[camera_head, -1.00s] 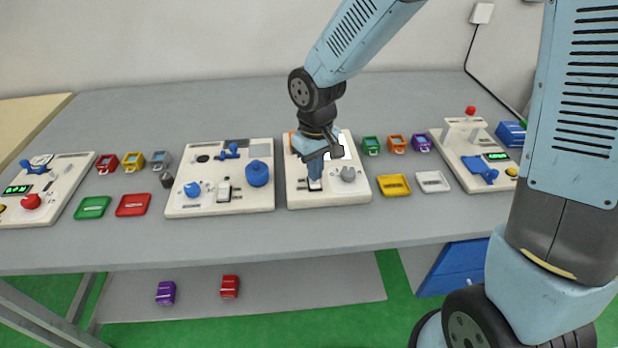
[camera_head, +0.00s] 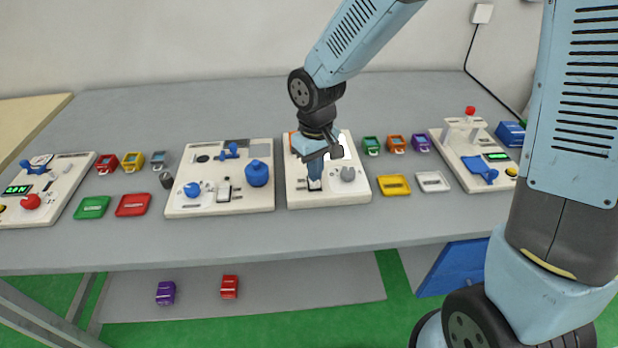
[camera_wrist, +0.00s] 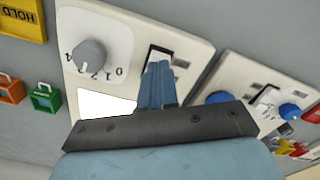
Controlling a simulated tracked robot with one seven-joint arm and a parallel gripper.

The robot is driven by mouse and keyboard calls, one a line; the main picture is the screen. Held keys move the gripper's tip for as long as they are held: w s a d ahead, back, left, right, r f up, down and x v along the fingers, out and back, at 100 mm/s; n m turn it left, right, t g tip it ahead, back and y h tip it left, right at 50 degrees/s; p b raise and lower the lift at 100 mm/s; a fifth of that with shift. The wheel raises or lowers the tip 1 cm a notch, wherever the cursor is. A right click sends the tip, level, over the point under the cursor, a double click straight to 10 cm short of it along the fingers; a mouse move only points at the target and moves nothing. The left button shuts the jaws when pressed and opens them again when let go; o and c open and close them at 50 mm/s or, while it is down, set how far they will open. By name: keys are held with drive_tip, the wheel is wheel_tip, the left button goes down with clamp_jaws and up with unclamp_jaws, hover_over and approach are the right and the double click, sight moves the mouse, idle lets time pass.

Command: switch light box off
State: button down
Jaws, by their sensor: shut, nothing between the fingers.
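The light box (camera_head: 349,194) is a cream panel in the middle of the table, with a white lit screen (camera_wrist: 105,105), a grey knob (camera_wrist: 88,54) and a black-framed rocker switch (camera_wrist: 164,54). The knob also shows in the head view (camera_head: 348,174). My gripper (camera_head: 315,174) is shut and empty and points down at the switch. In the wrist view its fingertips (camera_wrist: 157,72) overlap the switch's lower part. Whether they touch it I cannot tell. In the head view my wrist hides much of the screen.
Another cream panel (camera_head: 210,207) with a blue knob (camera_head: 257,174) and a switch stands close on the left. Yellow (camera_head: 394,185) and white (camera_head: 433,181) trays lie to the right. Small green, orange and purple boxes stand behind them. The table front is clear.

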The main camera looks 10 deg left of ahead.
drive_tip(key=shift+f, duration=0.85)
idle(0.6)
drive_tip(key=shift+r, duration=3.5)
drive_tip(key=shift+w+d+r, duration=0.1)
